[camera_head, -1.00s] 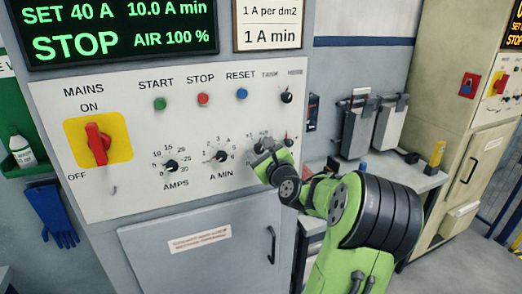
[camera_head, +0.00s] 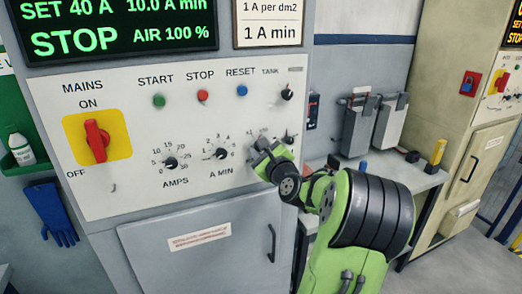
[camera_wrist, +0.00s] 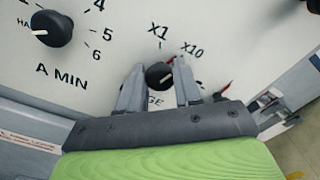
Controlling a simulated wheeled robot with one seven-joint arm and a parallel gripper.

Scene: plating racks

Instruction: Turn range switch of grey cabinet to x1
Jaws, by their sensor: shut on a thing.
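The grey cabinet (camera_head: 95,190) stands at the left in the head view, with a pale control panel. In the wrist view the range switch (camera_wrist: 159,73) is a black round knob below the printed marks X1 and X10. Its pointer direction is hard to tell; a red spot shows at its upper right, towards X10. My gripper (camera_wrist: 160,84) is shut on the knob, one finger on each side. In the head view my gripper (camera_head: 262,150) is at the panel's lower right and hides the knob.
The A MIN knob (camera_wrist: 52,28) is left of my gripper, and the AMPS knob (camera_head: 170,163) is further left. The TANK knob (camera_head: 287,94) is above right. The red mains switch (camera_head: 97,141) is at the left. A bench (camera_head: 425,180) stands right of the cabinet.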

